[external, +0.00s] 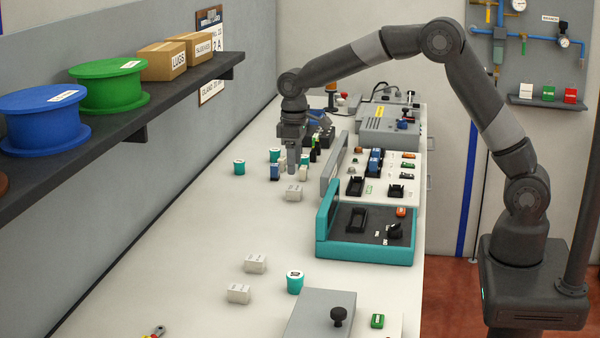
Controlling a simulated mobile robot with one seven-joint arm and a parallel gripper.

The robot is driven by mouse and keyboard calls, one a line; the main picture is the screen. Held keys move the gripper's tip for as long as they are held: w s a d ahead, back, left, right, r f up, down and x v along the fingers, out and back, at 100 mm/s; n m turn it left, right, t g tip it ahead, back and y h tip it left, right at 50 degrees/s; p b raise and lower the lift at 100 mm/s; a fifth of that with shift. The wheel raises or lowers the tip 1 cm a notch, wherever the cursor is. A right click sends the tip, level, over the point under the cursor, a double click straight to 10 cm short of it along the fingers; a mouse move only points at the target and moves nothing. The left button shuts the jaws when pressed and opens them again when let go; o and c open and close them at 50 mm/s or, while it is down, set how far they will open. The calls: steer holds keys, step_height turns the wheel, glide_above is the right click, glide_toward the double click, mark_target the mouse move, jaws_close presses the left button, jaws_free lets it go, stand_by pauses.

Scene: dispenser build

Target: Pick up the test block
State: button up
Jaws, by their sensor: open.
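My gripper (292,168) points down over the far part of the white bench, low among several small blocks. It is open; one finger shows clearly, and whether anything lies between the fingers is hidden. A blue block (275,172) stands just left of the finger, and a blue and white block (304,173) just right of it. A cream block (283,163) is close beside the finger. No readable label shows which of these is the test block.
Teal-sided cups (239,167) and a white box (293,193) stand near the blocks. A teal-framed panel (364,252) and a grey enclosure (388,127) line the bench's right side. A shelf (190,98) with spools overhangs the left.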

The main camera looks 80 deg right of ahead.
mark_target(294, 188)
steer(key=f, duration=0.7)
steer(key=shift+a, duration=0.35)
steer(key=shift+c, duration=0.5)
steer(key=shift+r, duration=0.1)
jaws_close()
